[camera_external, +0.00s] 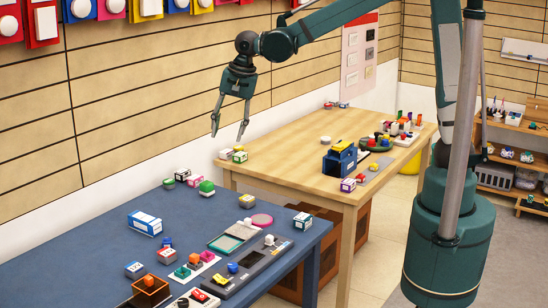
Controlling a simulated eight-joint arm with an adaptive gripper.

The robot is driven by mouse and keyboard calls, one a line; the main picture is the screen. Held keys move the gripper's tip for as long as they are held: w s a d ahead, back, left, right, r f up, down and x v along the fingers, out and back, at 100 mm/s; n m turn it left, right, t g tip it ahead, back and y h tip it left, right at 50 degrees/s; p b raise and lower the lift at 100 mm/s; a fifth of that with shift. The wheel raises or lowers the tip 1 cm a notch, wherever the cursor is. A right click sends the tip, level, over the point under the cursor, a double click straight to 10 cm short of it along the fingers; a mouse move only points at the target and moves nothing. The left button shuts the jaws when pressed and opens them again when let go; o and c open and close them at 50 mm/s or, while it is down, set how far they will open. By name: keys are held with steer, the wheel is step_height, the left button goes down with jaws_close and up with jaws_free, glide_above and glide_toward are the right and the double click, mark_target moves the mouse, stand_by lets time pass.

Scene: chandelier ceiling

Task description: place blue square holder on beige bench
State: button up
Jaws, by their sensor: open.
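A blue square holder (339,162) stands upright on the beige bench (290,130), near its front right side. A yellow item (343,145) sits at its top. My gripper (228,134) is open and empty, pointing down. In the picture it hangs to the left of the holder, above the small boxes at the bench's left end. It is apart from the holder, and its exact depth and height over the surfaces are hard to tell.
A blue table (90,245) in front carries a blue-and-white box (145,223), a green-framed tray (234,236) and several small items. A dark green round tray (376,145) with small pieces stands right of the holder. The bench's middle is clear.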

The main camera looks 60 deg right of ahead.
steer(key=w+a+f+m+g, duration=0.1)
steer(key=w+a+f+m, duration=0.1)
steer(key=a+f, duration=0.35)
steer(key=w+a+f+m, duration=0.2)
steer(key=w+a+f, duration=0.1)
steer(key=a, duration=0.5)
steer(key=m+g+h+p, duration=0.1)
steer(key=m+g, duration=0.1)
steer(key=m, duration=0.2)
glide_above(166, 236)
steer(key=f, duration=1.2)
steer(key=shift+w+d+f, duration=0.25)
steer(key=shift+d, duration=0.15)
steer(key=shift+a+f, duration=0.2)
steer(key=shift+f, duration=0.1)
steer(key=shift+f, duration=1.2)
steer(key=shift+f, duration=0.1)
steer(key=shift+s+a+f, duration=0.1)
steer(key=shift+f, duration=1.2)
steer(key=shift+s+f, duration=0.1)
steer(key=shift+f, duration=1.15)
